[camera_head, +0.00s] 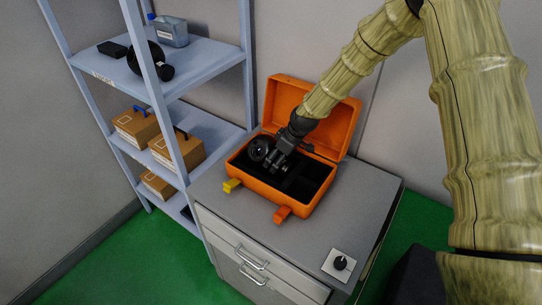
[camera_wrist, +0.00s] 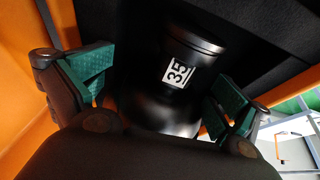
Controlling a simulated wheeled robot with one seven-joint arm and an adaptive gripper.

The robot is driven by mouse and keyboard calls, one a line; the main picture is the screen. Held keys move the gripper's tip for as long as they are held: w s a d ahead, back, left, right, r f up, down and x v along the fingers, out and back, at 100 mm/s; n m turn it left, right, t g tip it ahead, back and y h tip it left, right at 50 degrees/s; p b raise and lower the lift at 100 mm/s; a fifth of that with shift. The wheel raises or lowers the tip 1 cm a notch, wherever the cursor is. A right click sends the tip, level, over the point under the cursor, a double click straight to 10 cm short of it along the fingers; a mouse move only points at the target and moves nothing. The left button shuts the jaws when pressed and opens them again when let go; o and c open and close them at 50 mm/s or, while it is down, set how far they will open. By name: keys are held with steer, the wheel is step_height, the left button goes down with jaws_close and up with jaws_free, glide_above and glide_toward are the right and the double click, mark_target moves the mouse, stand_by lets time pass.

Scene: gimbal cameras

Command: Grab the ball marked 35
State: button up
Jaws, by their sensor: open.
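The ball marked 35 (camera_wrist: 155,105) is a glossy black piece with a narrower collar on top. Its white label (camera_wrist: 178,72) with the number 35 faces the wrist camera. It sits in the open orange case (camera_head: 232,174), whose inside is black. My gripper (camera_wrist: 152,95) is open, with its green-padded fingers on the left and right of the ball. I cannot tell whether either pad touches it. In the head view my gripper (camera_head: 282,160) is down inside the case, beside a dark round part (camera_head: 260,149) at the case's left.
The case stands on a grey drawer cabinet (camera_head: 355,190), its lid (camera_head: 335,115) raised behind. A dark knob on a white plate (camera_head: 340,263) is at the front right. A blue-grey shelf (camera_head: 205,65) with boxes (camera_head: 178,150) and a canister (camera_head: 170,31) stands left.

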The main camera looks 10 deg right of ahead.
steer(key=shift+s+a+f, duration=0.25)
steer(key=shift+s+f, duration=0.1)
steer(key=shift+s, duration=0.3)
steer(key=shift+s+a+p, duration=0.2)
steer(key=shift+s, duration=0.3)
steer(key=shift+s+a+p, duration=0.2)
steer(key=shift+s, duration=0.25)
steer(key=shift+w+d+f, duration=0.15)
steer(key=shift+w+f, duration=0.3)
steer(key=shift+w, duration=0.05)
steer(key=shift+w+f, duration=0.25)
steer(key=shift+w, duration=0.1)
steer(key=shift+c, duration=0.8)
steer(key=shift+w+f, duration=0.1)
steer(key=shift+w, duration=0.05)
steer(key=c, duration=0.4)
steer(key=shift+r, duration=0.25)
steer(key=c, duration=1.5)
